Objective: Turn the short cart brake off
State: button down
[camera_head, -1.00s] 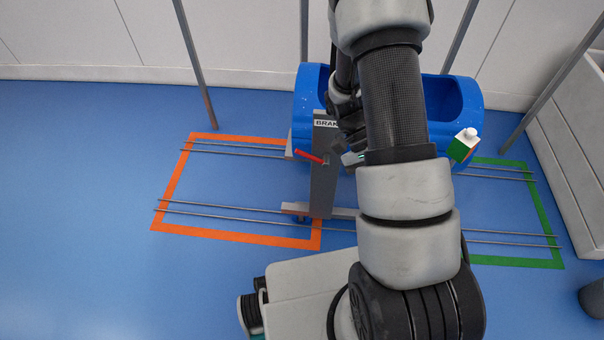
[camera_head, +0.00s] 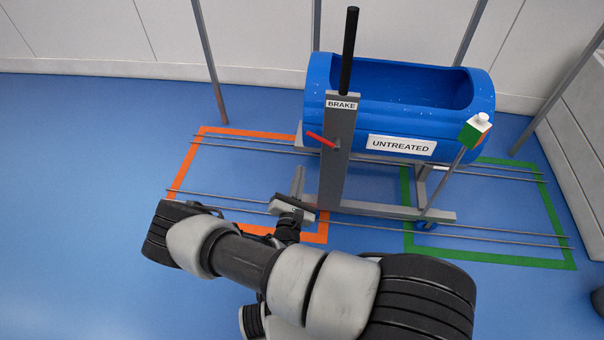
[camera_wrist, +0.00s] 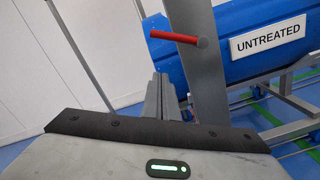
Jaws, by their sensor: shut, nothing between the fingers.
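The cart holds a blue tub (camera_head: 405,115) with an UNTREATED label, on a grey frame (camera_head: 385,210). A grey post (camera_head: 333,175) marked BRAKE stands at its left end. A short red lever (camera_head: 321,139) sticks out to the left from the post, its free end slightly raised; it also shows in the wrist view (camera_wrist: 175,37). A tall black bar (camera_head: 349,50) rises from the post top. My gripper (camera_head: 298,178) is shut and empty, pointing up in the picture, below and left of the lever and apart from it. Its fingers (camera_wrist: 157,90) show below the lever in the wrist view.
Floor rails (camera_head: 500,236) run under the cart between an orange outline (camera_head: 177,172) and a green outline (camera_head: 555,205). A small white and green box-shaped piece (camera_head: 475,129) stands on a rod at the right. Thin grey poles (camera_head: 207,55) stand behind. Floor at left is clear.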

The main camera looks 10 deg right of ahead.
jog(key=w+d+r+b, duration=0.1)
jog(key=w+d+r, duration=0.2)
jog(key=w, duration=0.4)
jog(key=shift+d+r+b, duration=0.3)
jog(key=shift+d+r, duration=0.1)
jog(key=shift+d, duration=0.35)
jog(key=shift+r, duration=0.1)
